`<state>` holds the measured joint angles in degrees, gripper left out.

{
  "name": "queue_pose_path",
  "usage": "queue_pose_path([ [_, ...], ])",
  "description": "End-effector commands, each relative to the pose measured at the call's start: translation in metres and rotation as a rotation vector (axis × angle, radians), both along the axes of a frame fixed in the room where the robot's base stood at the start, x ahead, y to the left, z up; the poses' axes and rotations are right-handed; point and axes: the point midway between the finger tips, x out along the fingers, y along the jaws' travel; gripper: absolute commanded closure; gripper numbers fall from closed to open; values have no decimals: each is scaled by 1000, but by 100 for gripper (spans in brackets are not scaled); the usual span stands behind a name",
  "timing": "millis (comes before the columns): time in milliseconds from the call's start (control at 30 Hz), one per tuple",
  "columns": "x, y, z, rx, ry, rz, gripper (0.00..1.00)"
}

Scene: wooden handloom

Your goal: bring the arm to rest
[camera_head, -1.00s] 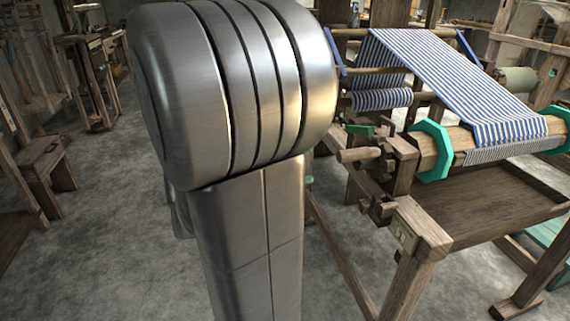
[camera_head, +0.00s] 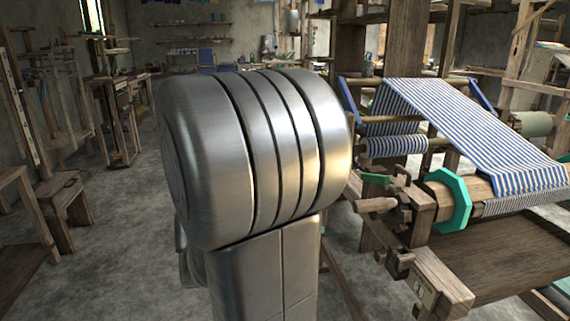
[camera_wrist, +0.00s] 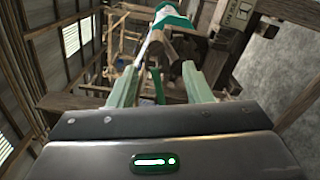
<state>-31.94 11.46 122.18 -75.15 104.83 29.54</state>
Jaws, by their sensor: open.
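My arm's grey metal link (camera_head: 250,160) fills the middle of the head view and hides part of the floor and loom behind it. My gripper is not seen in the head view. In the wrist view my gripper (camera_wrist: 160,82) has its two pale green fingers spread apart, with nothing held between them. Beyond the fingers the wrist view shows wooden loom parts and a teal ring, tilted in the picture. A narrow dark green piece shows between the fingers; its distance from them is unclear.
The wooden loom stands right of my arm, with striped blue and white cloth (camera_head: 460,130), a teal ratchet wheel (camera_head: 450,200) and a green lever (camera_head: 375,179). A wooden stool (camera_head: 65,205) and frames stand at left. Grey floor (camera_head: 120,250) between is clear.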

Motion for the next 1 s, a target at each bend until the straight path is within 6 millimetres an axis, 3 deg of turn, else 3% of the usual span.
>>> queue_pose_path([
  [1000, 19, -102, 0, -2, -2, -5, 55],
])
